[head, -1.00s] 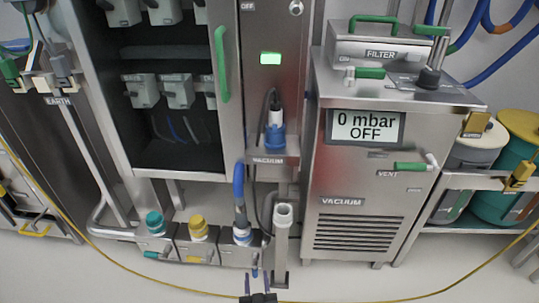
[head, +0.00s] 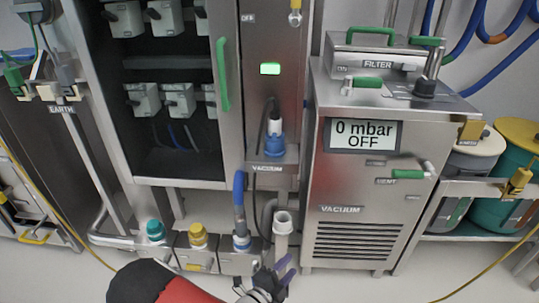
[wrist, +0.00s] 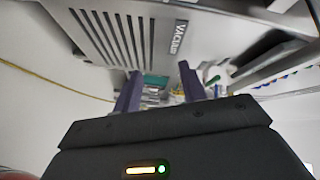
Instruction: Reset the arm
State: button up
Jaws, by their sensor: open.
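My gripper (head: 268,278) is at the bottom middle of the head view, with my red and black arm reaching in from the lower edge. It is in front of the lower part of the vacuum unit and near the upright grey pipe (head: 283,222). In the wrist view my gripper (wrist: 160,85) shows two purple fingers standing apart with nothing held between them. The steel vacuum unit (head: 330,185) reads "0 mbar OFF". Its louvred panel shows tilted in the wrist view (wrist: 100,35).
A steel cabinet (head: 232,120) with grey breakers stands left of the unit. Teal, yellow and blue capped fittings (head: 198,236) line its base. Drums (head: 510,170) stand on a shelf at right. Floor in front is clear.

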jog(key=s+d+r+m+g+y, duration=0.1)
jog(key=s+d+r+m+g, duration=0.5)
jog(key=m, duration=0.8)
jog(key=s+d+r+m+g+y, duration=0.1)
jog(key=d+r+m+g, duration=0.55)
jog(key=m, duration=0.75)
jog(key=s+a+r+m+t+y, duration=0.1)
jog(key=s+r+m+y, duration=0.3)
jog(key=r+m, duration=0.4)
jog(key=s+a+r+m+t+y, duration=0.1)
jog(key=s+r+m+t+y, duration=0.2)
jog(key=r+m, duration=0.6)
jog(key=s+m+y, duration=0.2)
jog(key=m, duration=0.3)
jog(key=shift+s+r, duration=0.2)
jog(key=shift+s, duration=0.05)
jog(key=shift+t, duration=0.25)
